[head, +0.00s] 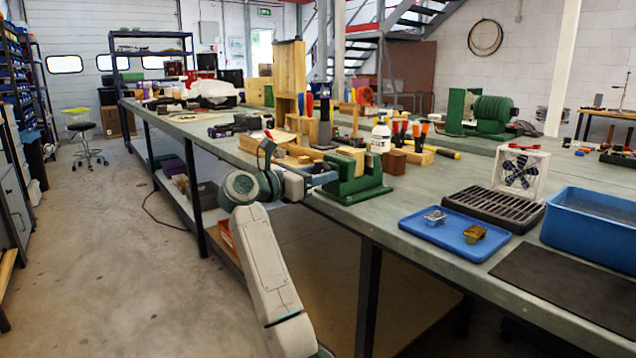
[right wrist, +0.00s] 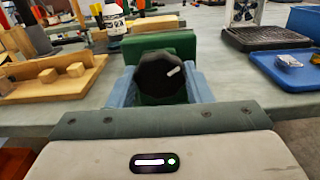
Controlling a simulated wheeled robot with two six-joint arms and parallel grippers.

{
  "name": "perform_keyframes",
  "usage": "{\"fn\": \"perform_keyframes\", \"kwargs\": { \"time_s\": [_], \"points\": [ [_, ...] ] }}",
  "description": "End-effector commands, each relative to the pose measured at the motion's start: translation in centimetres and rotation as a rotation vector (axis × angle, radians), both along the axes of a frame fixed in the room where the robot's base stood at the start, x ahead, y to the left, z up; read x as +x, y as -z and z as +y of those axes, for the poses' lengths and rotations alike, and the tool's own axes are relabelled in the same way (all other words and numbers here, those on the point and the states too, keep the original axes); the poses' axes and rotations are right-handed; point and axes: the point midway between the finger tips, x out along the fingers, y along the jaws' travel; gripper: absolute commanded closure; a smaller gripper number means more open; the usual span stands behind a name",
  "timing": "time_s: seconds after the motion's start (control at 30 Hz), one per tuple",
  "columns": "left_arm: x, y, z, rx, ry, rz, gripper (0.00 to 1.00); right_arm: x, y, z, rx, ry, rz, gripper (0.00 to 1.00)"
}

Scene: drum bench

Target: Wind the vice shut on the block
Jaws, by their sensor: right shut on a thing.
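The green vice (head: 358,184) stands at the near edge of the bench. In the right wrist view its green body (right wrist: 160,46) is behind a black faceted knob (right wrist: 160,78) with a light mark. My right gripper (head: 325,176) is at the vice's left side. Its blue fingers (right wrist: 160,88) are on both sides of the knob and shut on it. A pale wooden block (head: 350,154) shows just above the vice; I cannot tell whether it is between the jaws. The vice body hides that area in the wrist view. My left gripper is not in view.
A wooden tray with small blocks (right wrist: 58,76) lies left of the vice. A dark brown block (head: 393,162), a bottle (head: 381,138) and screwdrivers stand behind. A blue tray (head: 452,235) is to the right. The bench between is clear.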

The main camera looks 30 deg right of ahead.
Motion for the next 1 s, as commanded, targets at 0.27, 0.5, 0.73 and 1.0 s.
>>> {"fn": "perform_keyframes", "kwargs": {
  "time_s": [0.27,0.5,0.73,1.0],
  "points": [
    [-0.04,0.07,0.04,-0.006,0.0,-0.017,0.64,0.03,0.22,0.12,0.008,-0.001,-0.047,0.77],
    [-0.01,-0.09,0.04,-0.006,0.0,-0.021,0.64,0.02,0.17,0.13,0.008,0.0,-0.05,0.77],
    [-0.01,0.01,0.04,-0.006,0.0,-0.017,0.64,0.02,0.15,0.11,0.007,-0.001,-0.049,0.37],
    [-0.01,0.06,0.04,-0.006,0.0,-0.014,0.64,0.01,0.05,0.05,0.005,0.0,-0.05,0.33]
  ]
}}
